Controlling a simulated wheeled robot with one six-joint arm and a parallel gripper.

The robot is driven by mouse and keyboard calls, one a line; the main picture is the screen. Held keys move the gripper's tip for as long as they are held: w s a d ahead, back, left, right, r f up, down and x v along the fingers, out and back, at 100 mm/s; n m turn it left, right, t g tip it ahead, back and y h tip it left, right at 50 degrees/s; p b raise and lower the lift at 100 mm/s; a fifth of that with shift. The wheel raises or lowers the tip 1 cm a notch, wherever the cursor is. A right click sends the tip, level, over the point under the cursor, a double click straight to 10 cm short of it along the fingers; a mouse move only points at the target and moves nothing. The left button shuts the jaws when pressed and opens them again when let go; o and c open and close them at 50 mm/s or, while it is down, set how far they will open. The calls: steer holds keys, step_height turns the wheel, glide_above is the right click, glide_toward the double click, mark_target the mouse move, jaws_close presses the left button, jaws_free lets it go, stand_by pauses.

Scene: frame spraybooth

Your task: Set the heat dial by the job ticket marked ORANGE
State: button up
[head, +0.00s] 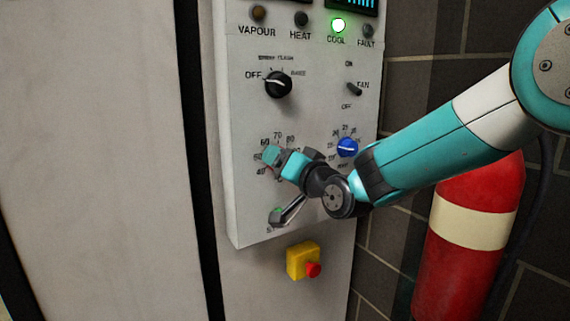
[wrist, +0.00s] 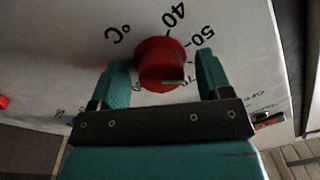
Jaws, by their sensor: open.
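The heat dial is a red round knob (wrist: 160,58) on the pale panel, with a printed °C scale. In the wrist view, 40 and 50 read clearly beside it. A pale pointer mark shows at its lower right edge; the number it faces is too unclear to read. My gripper (wrist: 163,80) is open, with one teal finger on each side of the knob; I cannot tell whether they touch it. In the head view my gripper (head: 282,160) covers the knob, and scale numbers show around it. No ticket marked ORANGE is visible.
On the control panel (head: 235,190) are a black selector (head: 278,84), a fan switch (head: 354,89), a blue dial (head: 347,148) and a lever (head: 287,211). The COOL lamp (head: 338,25) glows green. A yellow box with a red button (head: 303,261) sits below; a red extinguisher (head: 470,270) stands right.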

steer(key=r+b+v, duration=0.1)
steer(key=b+v, duration=0.4)
steer(key=v, duration=1.2)
steer(key=shift+s+d+f, duration=0.2)
steer(key=shift+f, duration=0.35)
steer(key=s+d+n+g+h+p, duration=0.3)
steer(key=s+g+p, duration=0.2)
steer(key=s, duration=0.6)
steer(key=s+d+f+n+g+h+p, duration=0.1)
steer(key=s+d+n+g+h+p, duration=0.2)
steer(key=s+g+p, duration=0.3)
steer(key=s+d+g+h, duration=0.1)
steer(key=s+g, duration=0.2)
steer(key=s, duration=0.2)
steer(key=shift+s+n+g+p, duration=0.25)
steer(key=shift+n+g+p, duration=0.05)
steer(key=shift+g, duration=0.1)
